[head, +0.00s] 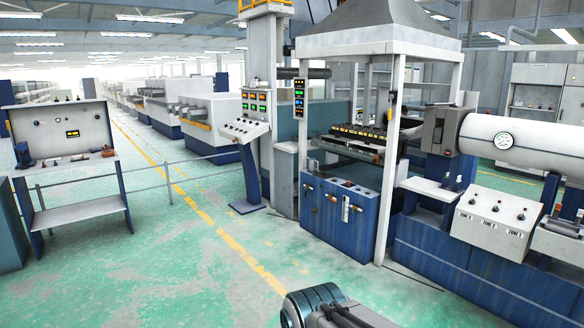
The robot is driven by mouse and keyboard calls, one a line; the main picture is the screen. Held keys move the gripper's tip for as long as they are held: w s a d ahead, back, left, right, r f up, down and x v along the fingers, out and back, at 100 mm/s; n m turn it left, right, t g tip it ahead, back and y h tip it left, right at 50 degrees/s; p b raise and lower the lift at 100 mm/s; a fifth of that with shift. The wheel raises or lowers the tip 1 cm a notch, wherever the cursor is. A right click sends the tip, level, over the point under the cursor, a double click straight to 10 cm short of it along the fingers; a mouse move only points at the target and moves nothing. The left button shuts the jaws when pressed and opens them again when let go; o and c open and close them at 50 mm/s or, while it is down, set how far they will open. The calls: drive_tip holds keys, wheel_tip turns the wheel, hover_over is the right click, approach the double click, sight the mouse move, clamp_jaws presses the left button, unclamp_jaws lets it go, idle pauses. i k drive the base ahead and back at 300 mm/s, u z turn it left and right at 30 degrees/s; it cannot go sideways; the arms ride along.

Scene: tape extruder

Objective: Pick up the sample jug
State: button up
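I cannot make out a sample jug for certain in the head view. Small items stand on the workbench (75,172) at the left, among them a small reddish-brown item (108,151), but they are too small to tell whether one is a jug. Part of my own arm shows at the bottom centre. The fingers of my gripper do not show, so I cannot see whether it holds anything.
The extruder (500,142) and its blue cabinets fill the right side. A hooded frame (387,150) and a control console (245,130) stand near the middle. A thin railing (165,166) runs behind the workbench. Green floor (150,270) with a yellow line is free at the front left.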

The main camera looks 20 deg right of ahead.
sight(312, 162)
drive_tip(key=u, duration=0.1)
drive_tip(key=i, duration=4.3)
drive_tip(key=z, duration=0.45)
drive_tip(key=i, duration=1.7)
drive_tip(key=z, duration=1)
drive_tip(key=i, duration=1.8)
drive_tip(key=z, duration=0.85)
drive_tip(key=i, duration=0.7)
drive_tip(key=z, duration=0.2)
